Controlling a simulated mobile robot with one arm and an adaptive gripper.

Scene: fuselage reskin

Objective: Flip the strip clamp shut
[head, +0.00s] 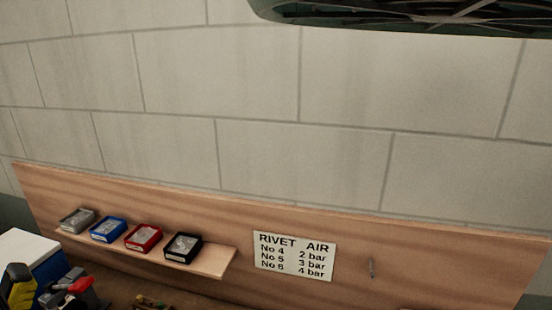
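I cannot make out a strip clamp in the head view. My gripper is not in view either, so its state does not show. Only the far back edge of the bench (120,283) is in frame at the bottom, and the rest of the work area lies outside the picture.
A wooden back panel carries a shelf (215,270) with grey (77,221), blue (108,229), red (143,237) and black (182,247) bins. A rivet air sign (294,256) hangs beside it. Yellow-black (18,286) and red-grey (80,287) items stand lower left. A dark ribbed object (420,15) hangs overhead.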

